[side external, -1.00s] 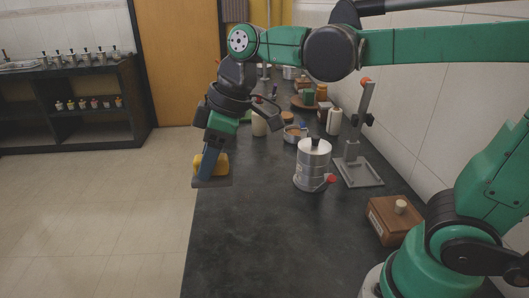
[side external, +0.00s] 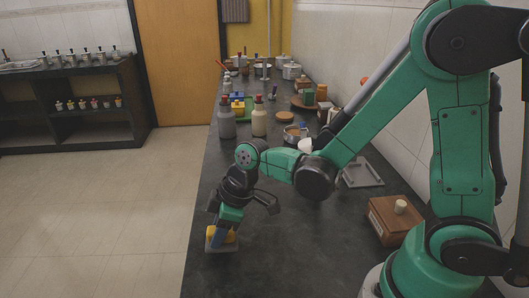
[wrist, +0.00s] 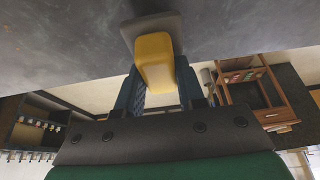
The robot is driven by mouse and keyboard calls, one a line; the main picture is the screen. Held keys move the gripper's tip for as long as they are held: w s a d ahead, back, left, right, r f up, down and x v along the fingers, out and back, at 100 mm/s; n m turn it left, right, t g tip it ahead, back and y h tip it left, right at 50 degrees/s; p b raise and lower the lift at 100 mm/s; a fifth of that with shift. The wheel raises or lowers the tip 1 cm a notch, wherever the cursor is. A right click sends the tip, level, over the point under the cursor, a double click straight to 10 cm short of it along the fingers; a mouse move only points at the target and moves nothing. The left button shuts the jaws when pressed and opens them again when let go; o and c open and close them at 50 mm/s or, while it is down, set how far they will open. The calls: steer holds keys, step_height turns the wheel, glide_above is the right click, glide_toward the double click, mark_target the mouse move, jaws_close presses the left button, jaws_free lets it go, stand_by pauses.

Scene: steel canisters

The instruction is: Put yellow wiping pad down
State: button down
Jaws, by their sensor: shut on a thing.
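The yellow wiping pad (side external: 232,236) has a yellow block on a flat grey base. It is low over the left edge of the dark counter in the side view. My gripper (side external: 218,238) points down and is shut on the yellow block. In the wrist view the pad (wrist: 155,62) sits between my blue fingers (wrist: 160,90), with its grey base facing the dark countertop. I cannot tell whether the base touches the counter.
The dark counter (side external: 290,250) is clear to the right of the pad. A wooden box with a knob (side external: 395,218) stands at the right. Bottles (side external: 259,120), a small pan (side external: 295,133) and jars stand farther back. My arm hides the steel canister.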

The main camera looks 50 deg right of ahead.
steer(key=shift+f, duration=1.1)
steer(key=shift+f, duration=0.1)
steer(key=c, duration=0.5)
jaws_free()
steer(key=shift+c, duration=0.2)
steer(key=s+d+r+m+t+h, duration=0.3)
steer(key=d+r+m, duration=0.5)
steer(key=r, duration=0.4)
steer(key=shift+s+d+r+m+t, duration=0.25)
steer(key=shift+s+d+m+t, duration=0.2)
steer(key=shift+s, duration=0.7)
